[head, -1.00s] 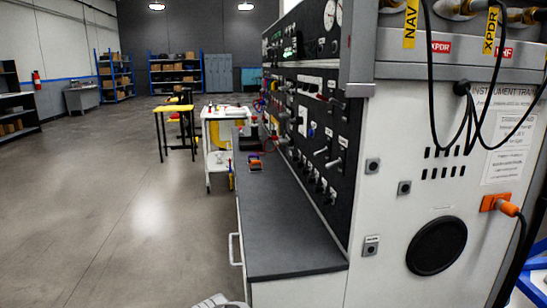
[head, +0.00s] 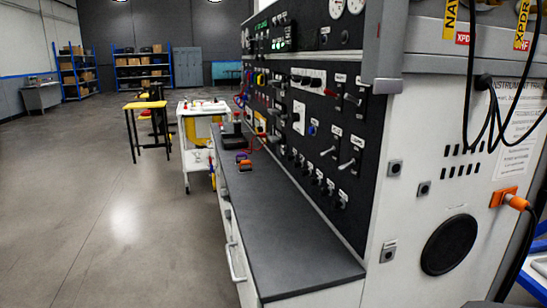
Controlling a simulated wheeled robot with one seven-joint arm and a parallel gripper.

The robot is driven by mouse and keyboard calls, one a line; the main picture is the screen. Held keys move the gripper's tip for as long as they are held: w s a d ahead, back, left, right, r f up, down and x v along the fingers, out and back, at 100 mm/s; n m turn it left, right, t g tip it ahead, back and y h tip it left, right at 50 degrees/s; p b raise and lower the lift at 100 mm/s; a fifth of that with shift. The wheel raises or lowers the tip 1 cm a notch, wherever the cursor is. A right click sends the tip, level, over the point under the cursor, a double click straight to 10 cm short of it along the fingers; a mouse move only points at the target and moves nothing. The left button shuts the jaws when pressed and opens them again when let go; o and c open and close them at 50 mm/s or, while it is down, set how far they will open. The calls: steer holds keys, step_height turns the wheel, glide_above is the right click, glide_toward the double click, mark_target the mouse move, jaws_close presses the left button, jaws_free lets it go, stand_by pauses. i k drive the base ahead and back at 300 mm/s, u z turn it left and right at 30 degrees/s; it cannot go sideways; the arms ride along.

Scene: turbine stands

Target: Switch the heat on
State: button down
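A black control panel (head: 318,122) with toggle switches, knobs, gauges and green displays runs along the upright face of a grey test stand. Larger toggle levers (head: 349,165) sit on its nearer part, with small labels. The labels are too small to read, so I cannot tell which switch is the heat. My gripper is not in view.
A dark worktop (head: 283,225) juts out below the panel, with a drawer handle (head: 234,262) at its front. Small devices (head: 243,163) lie on its far end. A white cart (head: 197,150) and a yellow-topped table (head: 146,106) stand beyond. The floor (head: 110,215) to the left is clear.

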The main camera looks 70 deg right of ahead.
mark_target(324, 153)
steer(key=z, duration=0.25)
steer(key=i, duration=0.65)
steer(key=z, duration=0.95)
steer(key=i, duration=0.35)
steer(key=z, duration=0.4)
